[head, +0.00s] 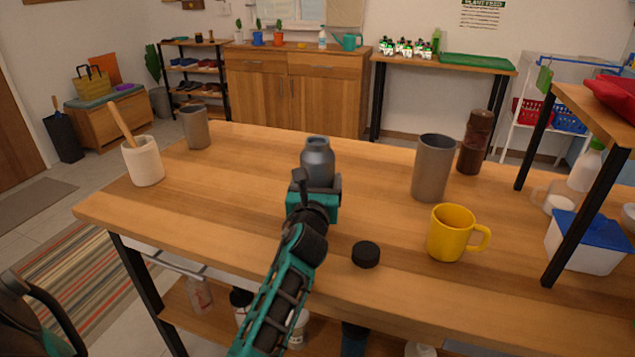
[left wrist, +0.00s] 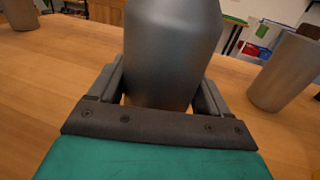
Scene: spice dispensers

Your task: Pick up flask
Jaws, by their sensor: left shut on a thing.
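The flask (head: 318,160) is a dark grey metal bottle with an open neck, upright at the middle of the wooden table. My left gripper (head: 316,188) is shut on the flask's body from the near side. In the left wrist view the flask (left wrist: 172,50) fills the space between the two fingers of the gripper (left wrist: 160,95). I cannot tell whether its base touches the table. A black round cap (head: 365,254) lies on the table, near and right of the gripper.
A grey tumbler (head: 432,168), a brown grinder (head: 475,142) and a yellow mug (head: 453,234) stand to the right. A white mortar with pestle (head: 143,161) and a grey cup (head: 196,127) stand at the left. A raised shelf (head: 602,112) borders the right. The table's front left is clear.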

